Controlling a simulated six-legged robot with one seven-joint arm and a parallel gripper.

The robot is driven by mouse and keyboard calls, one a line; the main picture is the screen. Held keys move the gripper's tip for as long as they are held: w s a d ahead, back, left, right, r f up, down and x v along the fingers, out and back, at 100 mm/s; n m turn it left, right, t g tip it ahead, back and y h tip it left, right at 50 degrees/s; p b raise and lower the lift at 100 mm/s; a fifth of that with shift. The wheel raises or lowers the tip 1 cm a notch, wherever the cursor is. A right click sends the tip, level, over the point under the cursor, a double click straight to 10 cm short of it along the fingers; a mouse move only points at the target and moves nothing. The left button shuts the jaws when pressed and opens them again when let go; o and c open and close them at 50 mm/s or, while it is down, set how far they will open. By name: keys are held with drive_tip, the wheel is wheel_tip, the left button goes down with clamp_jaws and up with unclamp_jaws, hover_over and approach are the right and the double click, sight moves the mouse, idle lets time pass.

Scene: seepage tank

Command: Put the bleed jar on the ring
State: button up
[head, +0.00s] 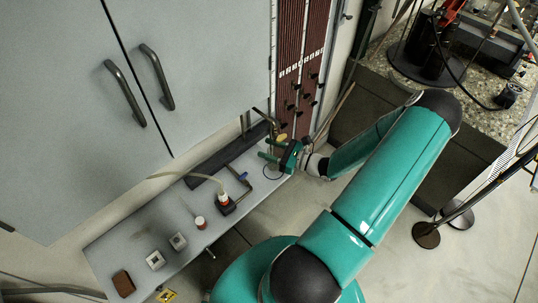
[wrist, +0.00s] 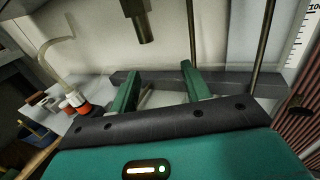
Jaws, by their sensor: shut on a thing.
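My gripper (head: 266,149) is over the right end of the grey shelf, its green fingers pointing left. In the wrist view the two fingers (wrist: 158,76) stand apart, shut on a pale, see-through thing (wrist: 160,98) that I take to be the bleed jar. Its outline is faint and its lower part is hidden by my gripper body. A thin dark ring (head: 272,178) shows on the shelf just below my gripper in the head view. I cannot tell the height of the jar above the shelf.
A brass outlet (wrist: 138,22) hangs above my fingers. A red-banded bottle with a tube (head: 222,197) and a small jar (head: 201,222) stand left on the shelf (head: 185,258). A dark bar (head: 215,158) runs along the back. Manometer tubes (head: 300,70) rise behind.

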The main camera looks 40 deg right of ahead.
wheel_tip(320, 180, down, 3)
drive_tip(key=shift+f, duration=0.1)
drive_tip(key=shift+w+f, duration=0.2)
drive_tip(key=shift+f, duration=0.15)
drive_tip(key=o, duration=1)
drive_tip(key=shift+c, duration=0.2)
drive_tip(key=v, duration=1.2)
